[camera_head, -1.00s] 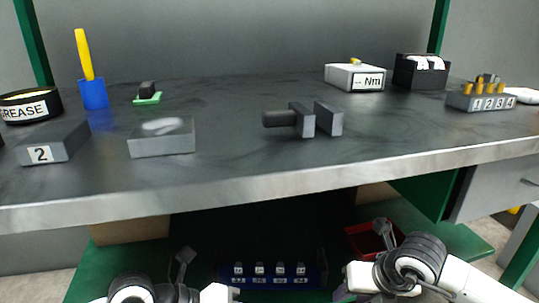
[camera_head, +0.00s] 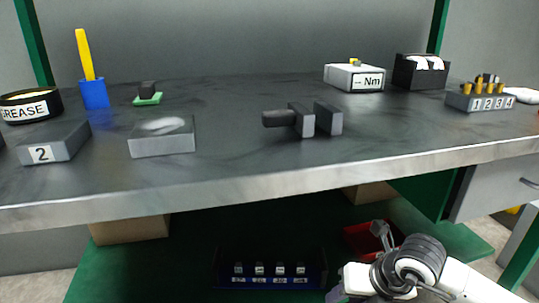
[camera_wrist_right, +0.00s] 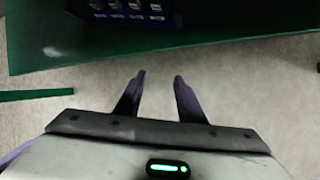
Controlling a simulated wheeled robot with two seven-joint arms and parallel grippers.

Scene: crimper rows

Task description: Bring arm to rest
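My right arm shows at the lower right of the head view, below the front edge of the workbench (camera_head: 270,190). In the right wrist view my right gripper (camera_wrist_right: 158,78) has its two dark fingers apart with nothing between them, over bare floor. In the head view its fingertips are hard to make out. My left arm and left gripper are not in the head view.
A dark blue rack (camera_head: 270,268) with several labelled items stands on the green lower shelf (camera_head: 200,240); it also shows in the right wrist view (camera_wrist_right: 130,14). A red bin (camera_head: 358,240) sits behind my right arm. A grey vise (camera_head: 305,120) and a block marked 2 (camera_head: 60,145) stand on the bench.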

